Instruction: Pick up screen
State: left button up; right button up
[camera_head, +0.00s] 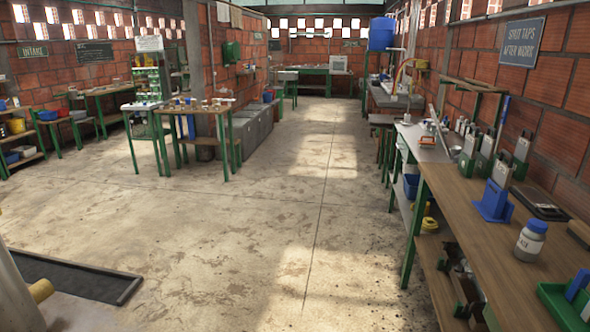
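I cannot make out for sure which thing is the screen. A pale, box-like thing (339,63) stands at the far end by the back wall; it is too small to tell what it is. A flat dark tray-like thing (539,203) lies on the right workbench (455,205), beside a blue stand (494,203). Several grey upright pieces with green bases stand farther back on this bench. Neither of my grippers shows in this view.
The concrete floor (230,220) is clear up the middle. A dark, low-rimmed mat or tray (75,275) lies at the lower left. A wooden table with green legs (205,110) stands left of the aisle. A blue-capped jar (530,241) and a green tray (560,308) are at the near right.

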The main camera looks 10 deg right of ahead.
aim_at(489, 143)
jog(key=i+j+z, duration=0.1)
jog(key=i, duration=0.45)
jog(key=i+j+z, duration=0.1)
jog(key=i+j, duration=0.15)
jog(key=i, duration=0.3)
